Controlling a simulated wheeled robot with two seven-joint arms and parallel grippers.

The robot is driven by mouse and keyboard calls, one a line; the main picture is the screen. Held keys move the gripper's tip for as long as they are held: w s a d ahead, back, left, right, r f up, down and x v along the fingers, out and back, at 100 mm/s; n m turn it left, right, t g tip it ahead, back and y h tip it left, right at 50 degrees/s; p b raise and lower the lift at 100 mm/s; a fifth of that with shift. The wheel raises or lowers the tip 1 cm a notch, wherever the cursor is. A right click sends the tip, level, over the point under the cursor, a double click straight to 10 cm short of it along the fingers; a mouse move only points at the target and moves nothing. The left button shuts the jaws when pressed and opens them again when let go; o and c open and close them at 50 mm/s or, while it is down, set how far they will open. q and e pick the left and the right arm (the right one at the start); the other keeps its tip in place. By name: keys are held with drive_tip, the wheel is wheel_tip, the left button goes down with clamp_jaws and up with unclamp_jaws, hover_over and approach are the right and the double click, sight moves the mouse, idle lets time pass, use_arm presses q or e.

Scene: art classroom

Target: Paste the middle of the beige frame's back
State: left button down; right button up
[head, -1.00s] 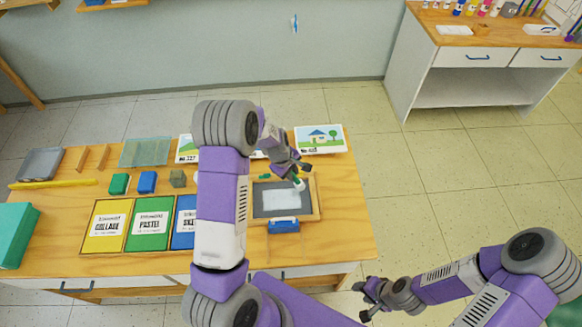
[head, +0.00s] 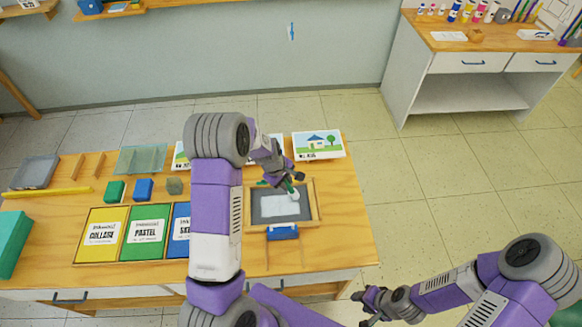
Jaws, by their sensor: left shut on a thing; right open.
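The beige frame (head: 314,204) lies face down on the table, its dark grey back up. A lighter grey rectangle (head: 279,207) shows in the middle of that back. My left gripper (head: 289,185) is over the frame's upper part, shut on a small white and green glue stick (head: 294,193). The stick is tilted, its lower end by the upper right of the light rectangle; I cannot tell whether it touches. My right gripper (head: 363,306) is open and empty, low in front of the table's right corner.
A blue block-like thing (head: 282,232) sits at the frame's near edge. A house picture card (head: 318,145) stands behind it. Yellow, green and blue labelled panels (head: 146,230) lie left, partly behind my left arm. The table's right strip (head: 345,220) is clear.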

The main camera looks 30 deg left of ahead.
use_arm(q)
drive_tip(key=shift+w+d, duration=0.35)
drive_tip(key=shift+d, duration=0.35)
wheel_tip(320, 180, up, 7)
drive_tip(key=p, duration=0.6)
drive_tip(key=shift+r, duration=0.2)
drive_tip(key=shift+f, duration=0.1)
